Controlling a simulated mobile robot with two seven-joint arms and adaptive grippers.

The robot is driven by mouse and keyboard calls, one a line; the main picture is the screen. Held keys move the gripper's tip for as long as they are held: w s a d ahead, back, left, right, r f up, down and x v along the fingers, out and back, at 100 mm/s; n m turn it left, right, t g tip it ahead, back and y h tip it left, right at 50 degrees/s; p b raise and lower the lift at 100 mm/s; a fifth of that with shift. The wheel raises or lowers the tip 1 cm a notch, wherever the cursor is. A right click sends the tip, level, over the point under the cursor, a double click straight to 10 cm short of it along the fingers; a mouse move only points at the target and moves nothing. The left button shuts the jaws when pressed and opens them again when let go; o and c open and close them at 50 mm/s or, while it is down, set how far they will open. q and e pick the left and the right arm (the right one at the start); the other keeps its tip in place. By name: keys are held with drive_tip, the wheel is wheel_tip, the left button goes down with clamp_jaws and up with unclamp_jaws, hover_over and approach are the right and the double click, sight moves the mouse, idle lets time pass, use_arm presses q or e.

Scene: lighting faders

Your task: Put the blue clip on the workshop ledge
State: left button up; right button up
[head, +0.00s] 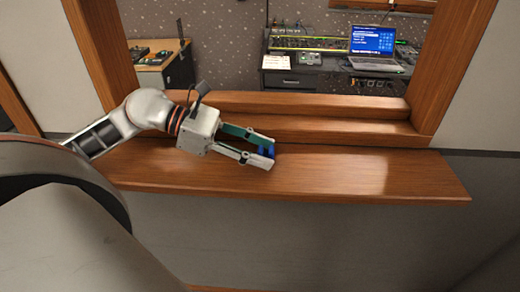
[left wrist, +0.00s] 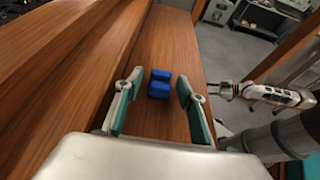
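The blue clip (head: 271,152) is on the wooden ledge (head: 370,175) at my left gripper's tips, partly hidden by a finger in the head view. My left gripper (head: 262,150) is open around the clip, low over the ledge. What looks like my right arm's end (left wrist: 222,90) shows small at the right in the left wrist view; its finger state is unclear.
A wooden window frame (head: 460,60) and raised sill (head: 330,128) stand behind the ledge. Beyond the opening are a laptop (head: 372,40) and mixing equipment on a dark desk. The ledge right of the clip is bare, and its front edge drops to a grey wall.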

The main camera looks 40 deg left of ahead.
use_arm(q)
drive_tip(key=shift+a+r, duration=0.1)
drive_tip(key=shift+r, duration=0.1)
drive_tip(key=shift+s+a, duration=0.2)
drive_tip(key=shift+a, duration=0.1)
drive_tip(key=b+v, duration=0.1)
drive_tip(key=v, duration=0.9)
drive_tip(key=shift+s+a+r, duration=0.1)
drive_tip(key=shift+a+r, duration=0.05)
drive_tip(key=shift+r, duration=0.1)
drive_tip(key=shift+s+a+r, duration=0.15)
drive_tip(key=shift+a, duration=0.1)
